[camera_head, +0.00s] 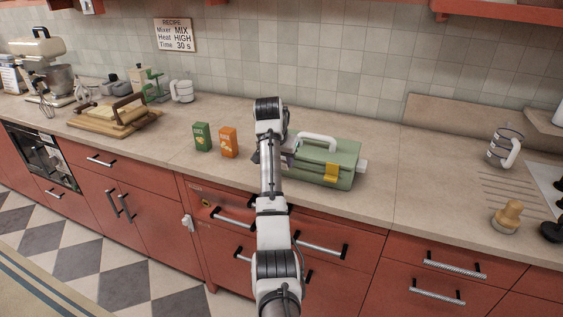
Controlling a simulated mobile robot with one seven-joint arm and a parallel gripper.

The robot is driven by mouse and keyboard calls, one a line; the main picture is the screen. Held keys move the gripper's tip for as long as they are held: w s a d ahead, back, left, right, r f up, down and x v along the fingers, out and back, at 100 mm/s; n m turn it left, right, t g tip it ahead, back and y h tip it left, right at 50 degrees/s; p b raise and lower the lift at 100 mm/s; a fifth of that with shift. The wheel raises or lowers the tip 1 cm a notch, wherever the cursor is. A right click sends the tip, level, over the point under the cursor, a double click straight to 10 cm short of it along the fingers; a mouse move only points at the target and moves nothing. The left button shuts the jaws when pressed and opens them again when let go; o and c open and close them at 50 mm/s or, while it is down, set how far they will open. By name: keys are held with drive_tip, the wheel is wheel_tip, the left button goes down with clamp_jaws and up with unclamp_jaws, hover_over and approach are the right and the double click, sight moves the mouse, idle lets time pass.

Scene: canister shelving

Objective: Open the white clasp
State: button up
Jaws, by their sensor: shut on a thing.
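A green box (345,153) with a white top handle (318,139) stands on the counter, right of my arm. A yellow clasp (331,173) is on its front, and a white piece (362,167) sticks out at its right end. My gripper (288,158) is at the box's left end, mostly hidden behind my arm. It is shut on what seems to be the white clasp. The clasp itself is hidden there, so I cannot tell whether it is raised or flat.
A green carton (202,137) and an orange carton (229,142) stand left of my arm. A wooden board (88,124) is farther left. At the right are a mug-like jug (505,147) and a wooden-handled tool (508,217). Counter right of the box is clear.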

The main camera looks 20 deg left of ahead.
drive_tip(key=shift+w+r+g, duration=0.1)
drive_tip(key=shift+r+g, duration=0.2)
drive_tip(key=shift+g, duration=0.5)
drive_tip(key=o, duration=1)
drive_tip(key=v, duration=1.3)
drive_tip(key=shift+r, duration=0.4)
